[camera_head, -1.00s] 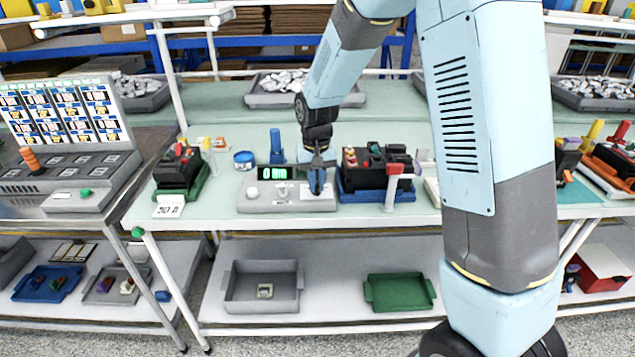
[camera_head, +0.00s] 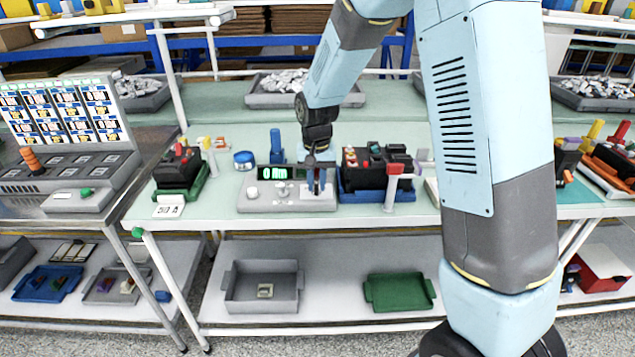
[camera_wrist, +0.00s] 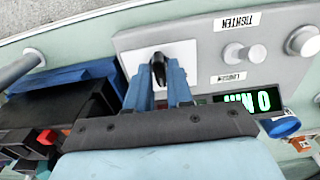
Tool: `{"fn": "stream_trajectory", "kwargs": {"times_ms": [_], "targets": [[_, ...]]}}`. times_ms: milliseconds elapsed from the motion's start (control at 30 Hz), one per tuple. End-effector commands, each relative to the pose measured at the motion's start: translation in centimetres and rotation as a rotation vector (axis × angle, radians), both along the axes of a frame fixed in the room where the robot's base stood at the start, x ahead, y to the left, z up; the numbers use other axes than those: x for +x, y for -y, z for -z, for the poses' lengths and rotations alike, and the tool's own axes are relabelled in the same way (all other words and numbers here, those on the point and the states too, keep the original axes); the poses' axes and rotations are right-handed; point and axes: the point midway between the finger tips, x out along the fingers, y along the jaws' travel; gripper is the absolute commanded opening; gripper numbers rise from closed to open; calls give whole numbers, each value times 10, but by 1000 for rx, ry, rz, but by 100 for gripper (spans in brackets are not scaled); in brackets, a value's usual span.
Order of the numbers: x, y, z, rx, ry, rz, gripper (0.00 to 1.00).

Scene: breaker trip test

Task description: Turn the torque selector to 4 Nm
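A grey tester (camera_head: 255,205) with a green "0 Nm" display (camera_head: 275,172) sits on the bench. In the wrist view the display (camera_wrist: 247,102) appears upside down. Round knobs stand near its TIGHTEN and LOOSEN labels; one is a pale knob (camera_wrist: 233,53). A narrow black knob (camera_wrist: 158,68) rises from a white plate (camera_wrist: 183,50) at the tester's end. My gripper (camera_head: 317,190) points down over that plate. Its blue fingers (camera_wrist: 160,84) lie on either side of the black knob, apparently touching it. Any scale on the plate is unreadable.
A blue tray (camera_head: 375,196) with a black device stands close on the right. A blue upright object (camera_head: 276,143) and a small blue round tin (camera_head: 243,160) stand behind the tester. A green-based black device (camera_head: 180,172) is at left. The bench front edge is close.

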Motion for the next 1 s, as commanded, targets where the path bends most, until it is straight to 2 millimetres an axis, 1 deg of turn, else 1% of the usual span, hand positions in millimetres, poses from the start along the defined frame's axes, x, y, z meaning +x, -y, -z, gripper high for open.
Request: {"fn": "stream_trajectory", "kwargs": {"times_ms": [33,167,400,533,667,1000], "targets": [[0,0,0,0,-1,0,26],[0,0,0,0,-1,-1,38],[-1,0,0,0,-2,-1,38],[-1,0,-7,0,-1,-1,38],[0,0,-26,2,1,-1,38],[0,0,-93,2,1,-1,38]]}}
